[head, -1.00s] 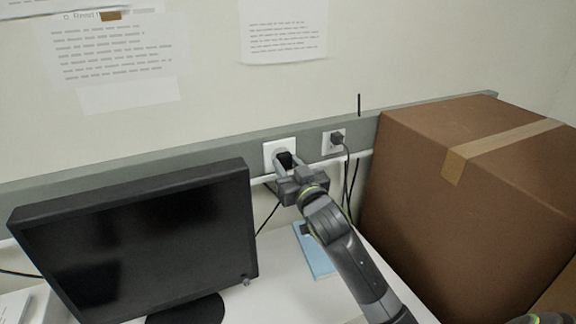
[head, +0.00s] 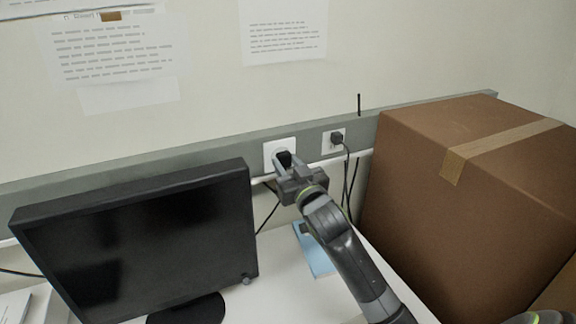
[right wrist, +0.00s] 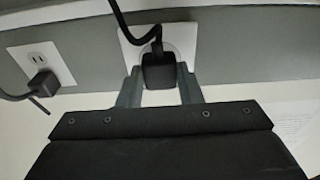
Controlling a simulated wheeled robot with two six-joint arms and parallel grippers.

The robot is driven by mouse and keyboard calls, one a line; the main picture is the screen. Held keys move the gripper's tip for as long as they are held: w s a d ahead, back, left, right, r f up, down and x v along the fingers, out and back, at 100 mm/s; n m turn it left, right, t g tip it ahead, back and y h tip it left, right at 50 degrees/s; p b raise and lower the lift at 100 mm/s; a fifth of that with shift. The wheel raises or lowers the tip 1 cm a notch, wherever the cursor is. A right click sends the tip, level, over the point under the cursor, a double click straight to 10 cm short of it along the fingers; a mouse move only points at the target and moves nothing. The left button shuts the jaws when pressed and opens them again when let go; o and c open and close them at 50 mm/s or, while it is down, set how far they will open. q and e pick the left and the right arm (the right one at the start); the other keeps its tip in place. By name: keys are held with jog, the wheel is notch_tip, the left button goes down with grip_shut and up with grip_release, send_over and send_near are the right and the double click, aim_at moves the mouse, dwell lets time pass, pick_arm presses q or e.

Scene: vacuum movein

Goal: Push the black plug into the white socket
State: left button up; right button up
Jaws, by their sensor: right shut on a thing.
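The white socket (head: 270,148) is on the grey wall rail behind the monitor's right edge. It also shows in the right wrist view (right wrist: 187,40). My right gripper (head: 284,160) is shut on the black plug (right wrist: 158,70), with one finger on each side of it, directly in front of the socket. The plug's cord leaves its far end and runs up and left in the right wrist view. Whether the plug's prongs are in the socket is hidden. My left gripper is not in view; only a small arm part shows at the bottom right.
A second white socket (head: 326,148) with another black plug (head: 338,138) sits to the right. A black monitor (head: 140,240) stands at the left. A large brown box (head: 430,210) fills the right. A blue book (head: 316,256) lies on the white desk (head: 265,300).

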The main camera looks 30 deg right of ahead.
jog(key=shift+w, duration=0.45)
jog(key=o, duration=1)
jog(key=shift+s, duration=0.1)
jog(key=s+a+f+b, duration=0.1)
jog(key=s+b, duration=0.3)
jog(key=s, duration=1.3)
jog(key=shift+f+b, duration=0.35)
jog(key=shift+f, duration=0.15)
